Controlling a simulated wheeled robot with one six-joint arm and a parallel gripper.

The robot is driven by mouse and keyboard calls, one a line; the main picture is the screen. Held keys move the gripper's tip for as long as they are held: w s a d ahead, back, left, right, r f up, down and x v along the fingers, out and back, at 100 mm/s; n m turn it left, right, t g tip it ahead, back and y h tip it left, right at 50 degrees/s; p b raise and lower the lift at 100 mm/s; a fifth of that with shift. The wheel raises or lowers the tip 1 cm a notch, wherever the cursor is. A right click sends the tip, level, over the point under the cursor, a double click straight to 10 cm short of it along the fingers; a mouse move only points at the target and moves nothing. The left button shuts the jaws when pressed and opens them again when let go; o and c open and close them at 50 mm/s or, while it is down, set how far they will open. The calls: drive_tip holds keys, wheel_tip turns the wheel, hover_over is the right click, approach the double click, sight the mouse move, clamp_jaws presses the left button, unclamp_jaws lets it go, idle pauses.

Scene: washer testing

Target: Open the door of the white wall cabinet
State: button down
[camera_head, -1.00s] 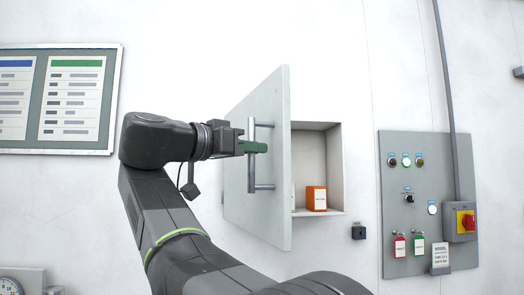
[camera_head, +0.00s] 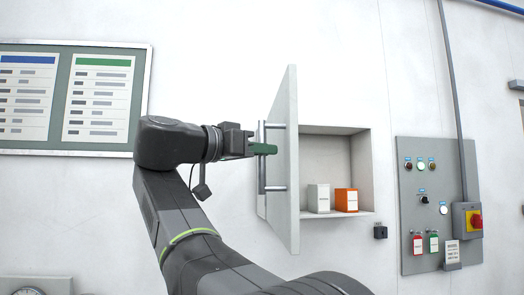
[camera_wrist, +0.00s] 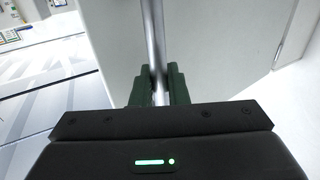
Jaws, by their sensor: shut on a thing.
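The white wall cabinet (camera_head: 335,143) has its door (camera_head: 291,160) swung well open, standing out from the wall nearly edge-on to the head camera. A metal bar handle (camera_head: 275,188) runs upright along the door's outer face. My gripper (camera_head: 264,149) is shut on this handle near its upper part. In the wrist view the green fingers (camera_wrist: 157,86) sit on both sides of the handle bar (camera_wrist: 154,45), with the door face (camera_wrist: 205,60) behind it. The fingertips' contact with the bar is partly hidden by the gripper body.
Inside the cabinet stand a white box (camera_head: 319,198) and an orange box (camera_head: 346,200). A grey control panel (camera_head: 438,205) with buttons, tags and a red switch is on the wall to the right. A framed notice board (camera_head: 75,98) hangs at the left.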

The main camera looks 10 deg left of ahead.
drive_tip(key=shift+r, duration=0.1)
drive_tip(key=c, duration=1.5)
unclamp_jaws()
drive_tip(key=shift+w, duration=0.1)
drive_tip(key=shift+a, duration=0.1)
drive_tip(key=v, duration=1.3)
drive_tip(key=shift+s+a, duration=0.2)
drive_tip(key=shift+s, duration=0.2)
drive_tip(key=x, duration=1.4)
